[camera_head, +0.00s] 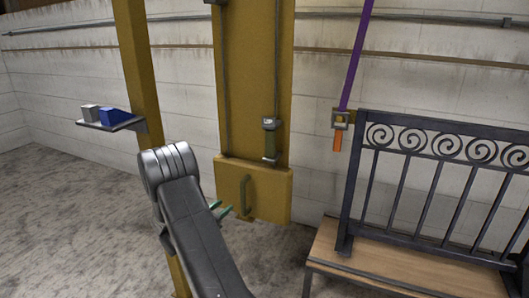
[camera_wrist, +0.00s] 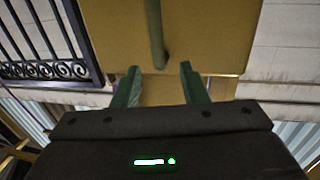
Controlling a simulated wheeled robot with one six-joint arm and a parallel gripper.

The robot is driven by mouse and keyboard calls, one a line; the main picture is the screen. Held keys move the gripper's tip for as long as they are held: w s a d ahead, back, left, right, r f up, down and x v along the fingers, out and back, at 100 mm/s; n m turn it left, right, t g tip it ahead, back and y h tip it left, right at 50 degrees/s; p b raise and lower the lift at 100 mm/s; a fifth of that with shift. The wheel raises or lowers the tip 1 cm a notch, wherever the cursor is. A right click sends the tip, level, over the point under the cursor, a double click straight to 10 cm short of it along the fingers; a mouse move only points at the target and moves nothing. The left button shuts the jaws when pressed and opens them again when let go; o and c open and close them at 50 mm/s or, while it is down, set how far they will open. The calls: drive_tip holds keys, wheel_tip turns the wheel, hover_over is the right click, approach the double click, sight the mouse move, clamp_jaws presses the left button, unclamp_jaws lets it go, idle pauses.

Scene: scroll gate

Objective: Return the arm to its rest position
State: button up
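My gripper (camera_wrist: 161,82) shows two green fingers standing apart in the wrist view, with nothing held between them. In the head view my gripper (camera_head: 222,211) is partly hidden behind my dark arm, just left of and below the handle. The green handle (camera_head: 246,195) is fixed on a yellow box (camera_head: 272,193) at the foot of a yellow panel. The handle also shows in the wrist view (camera_wrist: 155,32), beyond the fingertips and apart from them. My arm reaches forward from the bottom of the head view.
A dark scroll gate (camera_head: 410,180) stands at the right on a wooden bench (camera_head: 375,264). A purple strap (camera_head: 356,50) hangs left of it. A yellow post (camera_head: 138,70) bears a small shelf (camera_head: 108,126) with blue and grey blocks. Floor at the left is clear.

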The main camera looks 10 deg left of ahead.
sight(243, 194)
drive_tip(key=b+x, duration=0.1)
drive_tip(key=x, duration=1.1)
drive_tip(key=shift+d+f, duration=0.1)
drive_tip(key=shift+s+d, duration=0.35)
drive_tip(key=shift+d, duration=0.1)
